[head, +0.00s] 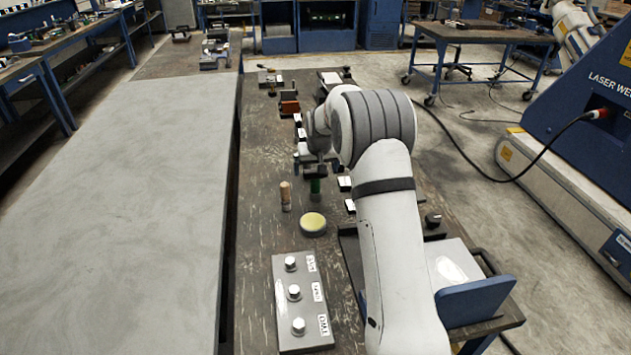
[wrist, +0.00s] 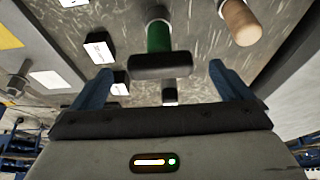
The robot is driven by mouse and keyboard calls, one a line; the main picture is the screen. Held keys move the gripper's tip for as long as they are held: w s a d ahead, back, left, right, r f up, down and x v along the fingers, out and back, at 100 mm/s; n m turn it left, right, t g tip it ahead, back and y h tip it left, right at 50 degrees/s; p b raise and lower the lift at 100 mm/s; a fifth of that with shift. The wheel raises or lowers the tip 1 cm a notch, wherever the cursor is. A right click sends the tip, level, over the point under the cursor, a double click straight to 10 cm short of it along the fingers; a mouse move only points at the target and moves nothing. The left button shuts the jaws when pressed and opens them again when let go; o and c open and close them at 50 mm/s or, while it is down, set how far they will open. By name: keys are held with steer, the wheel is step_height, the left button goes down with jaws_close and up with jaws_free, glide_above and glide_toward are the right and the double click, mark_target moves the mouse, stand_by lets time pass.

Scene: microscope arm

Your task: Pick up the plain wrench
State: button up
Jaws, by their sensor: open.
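I cannot make out a wrench shape for certain in either view. My gripper (head: 314,168) is over the dark bench, partly hidden by my arm in the head view. In the wrist view my gripper (wrist: 163,80) is open, with its two blue fingers wide apart. A green-handled tool with a black crossbar (wrist: 160,66) lies between the fingers in that view, with gaps on both sides. Its green handle (head: 315,186) shows just below my gripper in the head view. A tan wooden handle (head: 286,196) stands upright to the left; it also shows in the wrist view (wrist: 240,22).
A round yellow-topped tin (head: 313,223) stands in front of the handles. A grey plate with three bolts (head: 300,338) lies nearer. Small labelled blocks (wrist: 99,48) stand beside the green tool. A blue-sided fixture (head: 477,300) is at the near right. A large grey table (head: 130,200) is bare.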

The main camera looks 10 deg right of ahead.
mark_target(315, 173)
steer(key=shift+w+p+x, duration=0.25)
steer(key=shift+p+x, duration=0.25)
steer(key=shift+x, duration=1.8)
steer(key=shift+d+r, duration=0.1)
steer(key=shift+c, duration=0.4)
steer(key=shift+r, duration=0.1)
steer(key=c, duration=1.4)
